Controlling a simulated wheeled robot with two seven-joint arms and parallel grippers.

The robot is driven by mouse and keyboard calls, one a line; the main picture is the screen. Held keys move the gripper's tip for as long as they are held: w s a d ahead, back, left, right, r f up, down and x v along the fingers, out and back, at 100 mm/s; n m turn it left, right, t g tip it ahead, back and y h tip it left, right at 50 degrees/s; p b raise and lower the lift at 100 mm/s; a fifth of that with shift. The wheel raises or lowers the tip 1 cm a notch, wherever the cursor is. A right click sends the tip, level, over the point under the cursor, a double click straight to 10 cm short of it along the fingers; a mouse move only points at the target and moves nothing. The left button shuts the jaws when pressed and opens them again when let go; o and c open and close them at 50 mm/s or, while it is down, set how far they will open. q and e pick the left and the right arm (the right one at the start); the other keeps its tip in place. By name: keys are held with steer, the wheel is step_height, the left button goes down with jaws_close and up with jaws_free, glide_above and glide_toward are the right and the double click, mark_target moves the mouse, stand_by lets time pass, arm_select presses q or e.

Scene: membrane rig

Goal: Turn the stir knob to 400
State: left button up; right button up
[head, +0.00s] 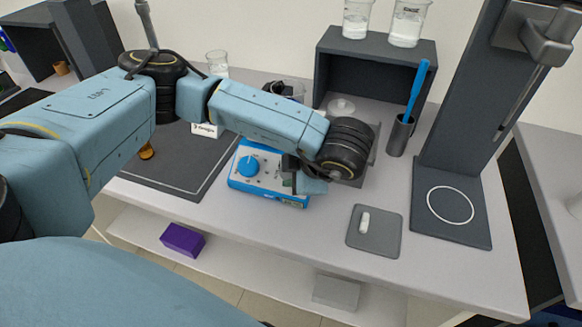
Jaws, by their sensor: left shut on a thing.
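The blue and white stirrer (266,176) sits on the bench in the middle of the head view. A round blue knob (248,166) shows clear of the gripper on the left of its panel. My left gripper (297,181) reaches over the right part of the panel, its fingers pointing down and left. It is shut on the stir knob there, which the fingers and wrist hide. The knob's setting cannot be read from this view. My right gripper is not in view.
A grey mat with a small white stir bar (364,222) lies to the right. A dark stand (441,180) with a white ring on its base is beyond it. A dark cup (400,135) holds a blue-handled tool. Beakers (407,24) stand on a dark shelf (376,48) behind.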

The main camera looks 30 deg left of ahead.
arm_select(q)
steer(key=shift+m+t, duration=0.3)
steer(key=shift+m, duration=0.2)
steer(key=o, duration=1)
steer(key=p+v, duration=0.2)
steer(key=v, duration=1.1)
steer(key=shift+d+r, duration=0.1)
steer(key=shift+d, duration=0.15)
